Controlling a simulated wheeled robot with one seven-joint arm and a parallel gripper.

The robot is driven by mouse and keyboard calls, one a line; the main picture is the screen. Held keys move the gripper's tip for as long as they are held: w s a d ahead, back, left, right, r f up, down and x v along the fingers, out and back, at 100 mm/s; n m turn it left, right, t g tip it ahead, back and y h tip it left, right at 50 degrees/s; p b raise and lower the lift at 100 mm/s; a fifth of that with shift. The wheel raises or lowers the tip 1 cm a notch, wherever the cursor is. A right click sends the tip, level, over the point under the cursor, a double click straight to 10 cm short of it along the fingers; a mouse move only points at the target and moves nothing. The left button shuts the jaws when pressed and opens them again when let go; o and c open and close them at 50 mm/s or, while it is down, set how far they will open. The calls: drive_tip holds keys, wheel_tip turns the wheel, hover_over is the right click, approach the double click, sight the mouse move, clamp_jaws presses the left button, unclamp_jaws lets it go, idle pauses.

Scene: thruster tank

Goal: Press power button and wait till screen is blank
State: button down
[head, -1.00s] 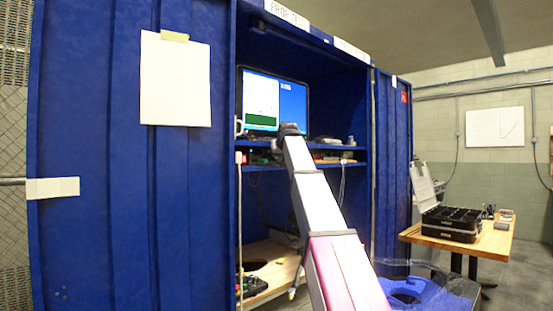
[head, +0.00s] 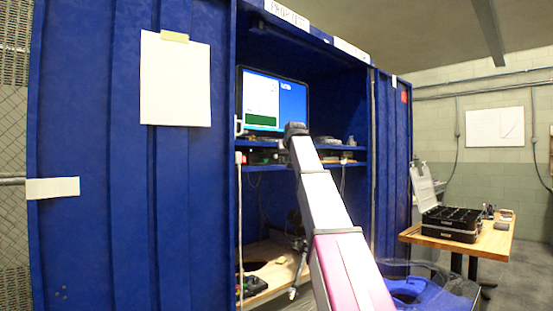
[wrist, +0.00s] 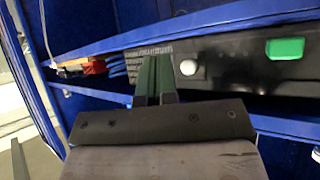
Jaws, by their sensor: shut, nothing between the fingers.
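The monitor (head: 275,100) stands on a shelf in the blue cabinet. Its screen is lit, with a blue background, a pale window and a green block. The wrist view shows a black unit (wrist: 235,68) under a blue shelf edge, with a round white button (wrist: 188,67) and a green rectangular button or light (wrist: 285,48). Which one is the power button is not labelled. My gripper (wrist: 155,62) is shut and empty, its dark green fingers pointing at the unit just left of the white button. Contact cannot be told. In the head view my arm hides the fingers.
Blue shelf edges run close above and below my gripper in the wrist view. Cables and a red-orange item (wrist: 93,67) lie to the left. A wooden table (head: 480,245) with a black case (head: 452,224) stands at the right, clear of the arm.

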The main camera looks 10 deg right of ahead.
drive_tip(key=shift+s+d, duration=0.7)
drive_tip(key=shift+s, duration=0.35)
drive_tip(key=s+f+g, duration=0.2)
drive_tip(key=s+f, duration=0.1)
drive_tip(key=f, duration=1.2)
drive_tip(key=s+f+g, duration=0.1)
drive_tip(key=s+f, duration=0.2)
drive_tip(key=f, duration=1.2)
drive_tip(key=s+f+g, duration=0.2)
drive_tip(key=s+f, duration=0.1)
drive_tip(key=f, duration=1.2)
drive_tip(key=s+f+m+g+h, duration=0.1)
drive_tip(key=s+f+g, duration=0.4)
drive_tip(key=s+f, duration=2.1)
wheel_tip(320, 180, down, 4)
drive_tip(key=shift+a+g, duration=0.4)
